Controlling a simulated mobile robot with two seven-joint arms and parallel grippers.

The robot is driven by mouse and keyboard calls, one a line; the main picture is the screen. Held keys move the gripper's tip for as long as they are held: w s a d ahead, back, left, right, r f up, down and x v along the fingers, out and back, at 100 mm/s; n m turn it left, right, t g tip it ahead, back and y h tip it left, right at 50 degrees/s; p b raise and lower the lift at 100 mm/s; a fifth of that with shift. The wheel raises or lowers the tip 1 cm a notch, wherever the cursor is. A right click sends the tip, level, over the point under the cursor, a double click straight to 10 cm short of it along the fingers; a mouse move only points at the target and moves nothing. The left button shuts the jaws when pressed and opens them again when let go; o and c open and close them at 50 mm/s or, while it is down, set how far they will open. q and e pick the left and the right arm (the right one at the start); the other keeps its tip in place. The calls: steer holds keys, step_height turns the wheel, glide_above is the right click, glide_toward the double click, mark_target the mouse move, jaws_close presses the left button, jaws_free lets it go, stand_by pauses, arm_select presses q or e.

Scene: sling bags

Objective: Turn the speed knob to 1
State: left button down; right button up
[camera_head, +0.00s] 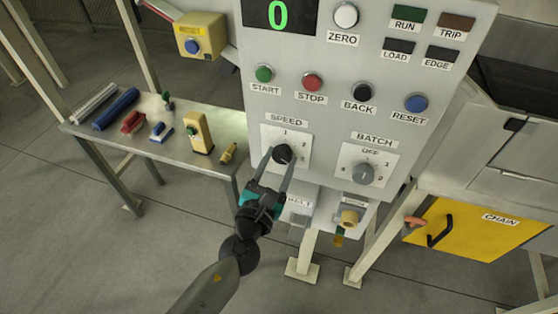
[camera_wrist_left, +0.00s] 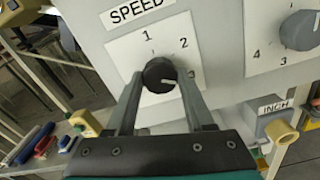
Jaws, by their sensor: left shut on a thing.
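The black speed knob (camera_head: 282,153) sits on a white plate under the SPEED label on the grey panel. In the left wrist view the knob (camera_wrist_left: 158,73) has a white pointer mark that appears to point right, toward the 3. The marks 1, 2 and 3 run from above the knob round to its right. My left gripper (camera_head: 281,160) is shut on the knob, one finger on each side. The fingers (camera_wrist_left: 160,83) also show in the left wrist view, partly covering the knob's sides. My right gripper is not in view.
The batch knob (camera_head: 364,173) is right of the speed knob. START, STOP, BACK and RESET buttons line the panel above. An INCH control (camera_wrist_left: 281,131) and a yellowish knob (camera_head: 349,218) sit below. A bench (camera_head: 188,140) with tools stands at left.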

arm_select(q)
steer(key=shift+n, duration=0.3)
steer(key=n+b, duration=0.1)
steer(key=n, duration=0.4)
steer(key=shift+n+b, duration=0.4)
steer(key=n+b, duration=0.1)
steer(key=n, duration=1)
steer(key=shift+n, duration=0.3)
steer(key=n, duration=0.6)
steer(key=shift+c, duration=1.4)
jaws_free()
